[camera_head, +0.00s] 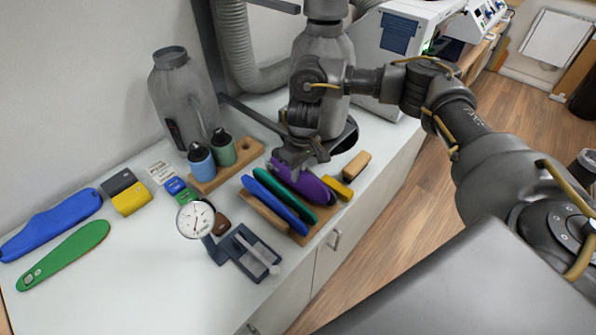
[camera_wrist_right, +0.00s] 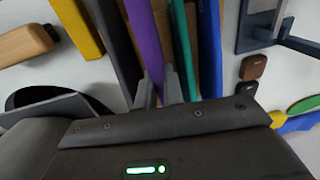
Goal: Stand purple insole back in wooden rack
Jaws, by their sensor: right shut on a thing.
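The purple insole (camera_head: 308,185) stands on edge at the wooden rack (camera_head: 262,213), beside a green insole (camera_head: 284,192) and a blue insole (camera_head: 278,204). My right gripper (camera_head: 300,163) is above the rack, shut on the purple insole near its upper end. In the right wrist view the purple insole (camera_wrist_right: 145,42) runs up from between the fingertips (camera_wrist_right: 158,92), with the green insole (camera_wrist_right: 183,50) and blue insole (camera_wrist_right: 209,50) close on the right. I cannot tell whether its lower edge is fully seated in the slot. My left gripper is not in view.
A yellow block (camera_head: 337,188) and a wooden-handled tool (camera_head: 356,166) lie right of the rack near the bench edge. A dial gauge (camera_head: 196,219) stands in front left. Two bottles in a wooden holder (camera_head: 243,156) stand behind. Blue and green insoles lie at far left.

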